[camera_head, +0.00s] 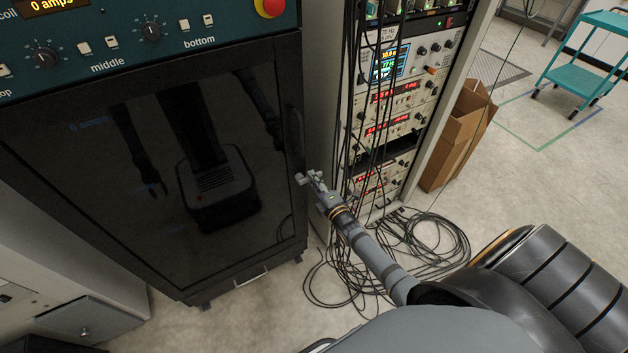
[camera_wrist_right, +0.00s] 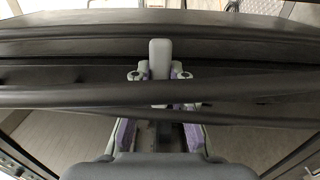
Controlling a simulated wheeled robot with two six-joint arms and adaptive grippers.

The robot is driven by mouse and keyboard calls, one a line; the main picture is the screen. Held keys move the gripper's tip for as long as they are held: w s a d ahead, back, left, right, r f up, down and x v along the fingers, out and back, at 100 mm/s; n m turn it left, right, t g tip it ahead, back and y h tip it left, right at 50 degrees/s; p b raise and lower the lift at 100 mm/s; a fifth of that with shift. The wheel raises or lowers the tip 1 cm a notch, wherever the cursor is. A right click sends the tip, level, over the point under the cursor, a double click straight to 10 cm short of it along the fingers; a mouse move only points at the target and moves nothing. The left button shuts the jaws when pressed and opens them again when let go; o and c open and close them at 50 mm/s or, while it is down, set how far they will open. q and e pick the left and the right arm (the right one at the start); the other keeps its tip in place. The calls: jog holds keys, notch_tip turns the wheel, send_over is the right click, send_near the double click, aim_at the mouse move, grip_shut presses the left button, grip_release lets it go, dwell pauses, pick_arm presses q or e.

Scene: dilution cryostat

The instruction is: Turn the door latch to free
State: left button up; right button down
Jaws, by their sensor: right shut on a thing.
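The door latch (camera_wrist_right: 160,55) is a small light-grey lever on the edge of the dark cabinet door. In the right wrist view it stands upright in the picture, between the two fingertips of my right gripper (camera_wrist_right: 159,76). My right gripper (camera_head: 310,180) is shut on the latch at the right edge of the dark glass door (camera_head: 150,170). In the head view the gripper partly hides the latch, so its exact angle is hard to read there. My left gripper is not in view directly.
A dark vertical door handle (camera_head: 296,132) is above my right gripper. An open instrument rack (camera_head: 395,110) with hanging black cables stands close right. Loose cables (camera_head: 430,245) coil on the floor. A cardboard box (camera_head: 458,135) and teal cart (camera_head: 590,60) stand farther right.

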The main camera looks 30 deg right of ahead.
dwell(0.4)
jog(key=c, duration=1.2)
grip_release()
jog(key=s, duration=1.2)
